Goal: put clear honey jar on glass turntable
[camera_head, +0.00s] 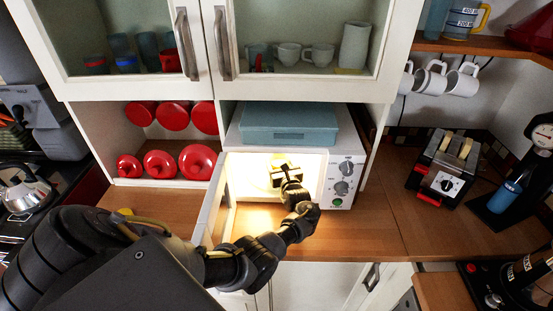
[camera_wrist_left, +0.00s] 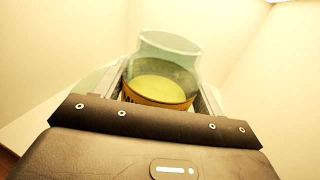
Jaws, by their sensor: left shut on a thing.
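My left gripper (camera_head: 284,174) reaches into the lit, open microwave (camera_head: 344,172) on the wooden counter. In the left wrist view it is shut on the clear honey jar (camera_wrist_left: 168,48), a glass jar with yellow contents low inside and a dark yellow band. The jar sits between the two fingers and looks roughly upright. I cannot make out the glass turntable for certain; a pale greenish patch shows left of the jar in the wrist view. My right gripper is not in view.
The microwave door (camera_head: 212,199) stands open on the left, close to my left arm. A blue box (camera_head: 289,123) lies on top of the microwave.

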